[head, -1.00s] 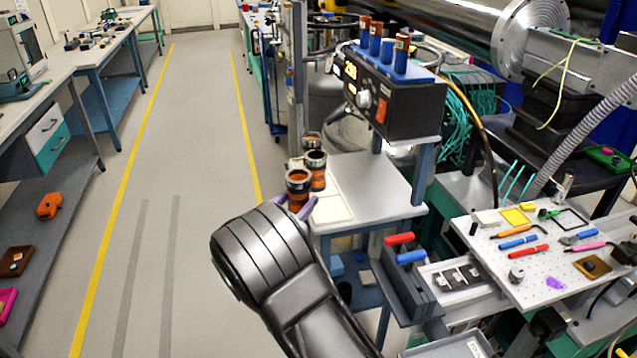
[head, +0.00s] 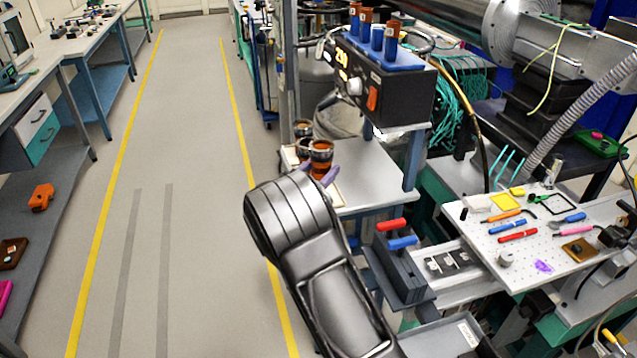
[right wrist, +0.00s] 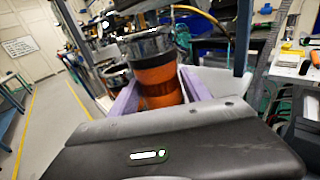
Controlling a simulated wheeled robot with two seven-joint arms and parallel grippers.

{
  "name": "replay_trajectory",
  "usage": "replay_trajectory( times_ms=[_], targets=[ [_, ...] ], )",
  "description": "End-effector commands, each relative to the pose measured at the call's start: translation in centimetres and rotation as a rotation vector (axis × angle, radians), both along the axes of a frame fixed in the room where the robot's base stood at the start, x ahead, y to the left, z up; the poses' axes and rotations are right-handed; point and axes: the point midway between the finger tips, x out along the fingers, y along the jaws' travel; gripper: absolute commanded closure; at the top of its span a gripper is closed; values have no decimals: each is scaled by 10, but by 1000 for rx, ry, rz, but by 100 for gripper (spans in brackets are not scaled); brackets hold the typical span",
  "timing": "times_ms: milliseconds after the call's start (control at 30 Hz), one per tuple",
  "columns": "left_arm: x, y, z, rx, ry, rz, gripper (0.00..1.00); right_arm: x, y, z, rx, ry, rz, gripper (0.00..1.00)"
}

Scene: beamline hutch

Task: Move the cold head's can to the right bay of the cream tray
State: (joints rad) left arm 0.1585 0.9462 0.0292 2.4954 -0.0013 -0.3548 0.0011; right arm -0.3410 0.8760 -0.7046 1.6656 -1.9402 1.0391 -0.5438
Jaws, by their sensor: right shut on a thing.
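My right gripper (head: 325,172) is shut on an orange-brown can (head: 320,152) with a dark and silver top. The can is upright between the purple fingers, also seen in the right wrist view (right wrist: 157,82). In the head view it overlaps the cream tray (head: 335,197), which lies on a small grey table. I cannot tell whether the can touches the tray. Two similar cans (head: 303,128) stand close behind and left of it, partly hidden. My arm and the held can hide much of the tray and its bays. My left gripper is out of view.
A black controller box (head: 400,95) with blue and brown cylinders on top stands above the table's back. Red- and blue-handled tools (head: 391,224) stand in a grey rack right of my arm. A perforated board (head: 500,248) with tools lies further right. The left aisle is clear.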

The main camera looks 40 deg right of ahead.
Motion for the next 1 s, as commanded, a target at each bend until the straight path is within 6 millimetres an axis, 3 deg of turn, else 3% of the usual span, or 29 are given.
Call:
replay_trajectory(
  times_ms=[133, 467, 733, 1000],
  targets=[
    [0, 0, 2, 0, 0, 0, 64, 0, 0, -16, -2, 0, 0, 89],
    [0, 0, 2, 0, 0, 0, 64, 0, 0, -19, -1, -2, 0, 89],
    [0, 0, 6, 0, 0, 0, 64, 0, 0, -52, -1, 0, 0, 89],
    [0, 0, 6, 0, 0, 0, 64, 0, 0, -54, -1, -3, 0, 89]
  ],
)
